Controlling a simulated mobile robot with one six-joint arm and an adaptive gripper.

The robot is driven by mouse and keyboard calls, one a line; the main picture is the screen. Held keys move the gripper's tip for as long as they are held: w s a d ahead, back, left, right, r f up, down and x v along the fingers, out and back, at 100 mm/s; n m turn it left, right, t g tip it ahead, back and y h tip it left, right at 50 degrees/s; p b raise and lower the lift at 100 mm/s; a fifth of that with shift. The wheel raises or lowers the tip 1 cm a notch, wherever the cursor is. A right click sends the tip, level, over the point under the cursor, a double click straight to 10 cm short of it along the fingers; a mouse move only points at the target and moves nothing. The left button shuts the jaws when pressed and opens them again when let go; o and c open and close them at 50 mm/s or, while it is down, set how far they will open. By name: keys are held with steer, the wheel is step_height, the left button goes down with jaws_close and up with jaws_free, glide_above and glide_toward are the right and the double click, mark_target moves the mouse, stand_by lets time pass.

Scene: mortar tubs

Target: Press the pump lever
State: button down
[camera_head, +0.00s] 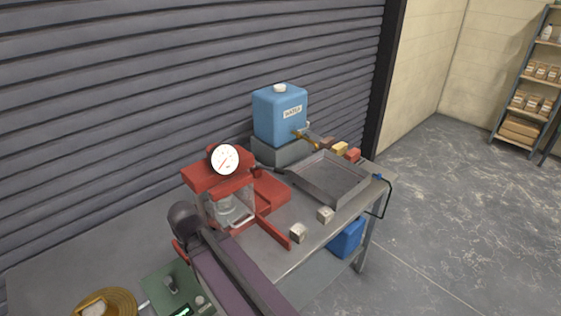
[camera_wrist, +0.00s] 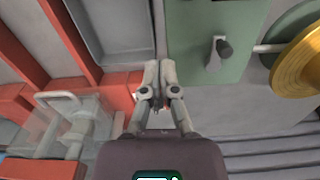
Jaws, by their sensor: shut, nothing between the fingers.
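The red press (camera_head: 205,178) stands on the bench in the head view, with a round white gauge (camera_head: 225,159) at its top and a clear guard at its front. The gripper's fingers are not visible in the head view.
A grey tray (camera_head: 350,166), a blue water container (camera_head: 279,118) and two small grey cubes, one (camera_head: 297,232) nearer and one (camera_head: 325,214) farther, are on the bench. A green plate (camera_wrist: 237,70) with a dark-knobbed handle (camera_wrist: 220,50) and a gold disc (camera_wrist: 297,72) lie right of my gripper.

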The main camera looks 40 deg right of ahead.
steer(key=shift+w+d, duration=0.1)
steer(key=shift+d, duration=0.3)
steer(key=shift+d, duration=0.1)
steer(key=w+d+r+t+y+p, duration=0.1)
steer(key=w+d+r+p, duration=0.4)
steer(key=d, duration=0.5)
steer(key=w+d+r+t+y+p, duration=0.1)
steer(key=w+d+r+p, duration=0.4)
steer(key=d, duration=0.5)
steer(key=w+d+r+t+p, duration=0.1)
steer(key=d+r+p, duration=0.2)
steer(key=d, duration=1)
steer(key=w+d+r+t+p, duration=0.1)
steer(key=d+r, duration=0.3)
steer(key=d, duration=0.9)
steer(key=shift+w+d+r+m+t+p, duration=0.3)
steer(key=shift+w+r+t+p, duration=0.1)
steer(key=shift+p, duration=0.5)
